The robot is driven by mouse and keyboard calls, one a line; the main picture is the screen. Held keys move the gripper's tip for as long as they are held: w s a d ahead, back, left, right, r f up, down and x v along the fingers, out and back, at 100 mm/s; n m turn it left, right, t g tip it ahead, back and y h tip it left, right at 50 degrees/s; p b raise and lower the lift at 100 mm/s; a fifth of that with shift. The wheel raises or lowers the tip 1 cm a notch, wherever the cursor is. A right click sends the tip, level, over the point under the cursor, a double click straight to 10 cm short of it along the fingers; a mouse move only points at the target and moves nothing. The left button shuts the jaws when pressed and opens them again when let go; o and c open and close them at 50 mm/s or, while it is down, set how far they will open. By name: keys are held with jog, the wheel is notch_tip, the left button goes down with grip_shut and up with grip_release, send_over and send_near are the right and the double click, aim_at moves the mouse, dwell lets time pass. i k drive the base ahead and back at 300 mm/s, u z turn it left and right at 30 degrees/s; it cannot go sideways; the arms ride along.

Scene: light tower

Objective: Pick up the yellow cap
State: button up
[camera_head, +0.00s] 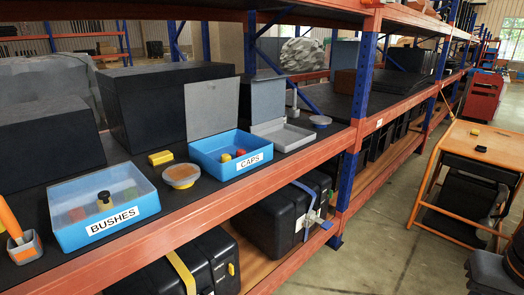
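A blue bin labelled CAPS (203,160) stands on the upper shelf with a grey lid panel raised behind it. A yellow block (160,157) lies on the shelf left of the bin. My gripper cannot be made out in this view.
A blue BUSHES bin (64,232) with several small pieces stands at the left. A round dish (181,176) sits between the bins. A grey open tray (285,136) is to the right. A blue upright (360,85) rises beyond it. An orange-topped cart (490,142) stands at the right.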

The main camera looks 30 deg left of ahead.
aim_at(225, 157)
jog(key=i, duration=0.75)
jog(key=u, duration=0.95)
jog(key=i, duration=0.65)
jog(key=u, duration=0.7)
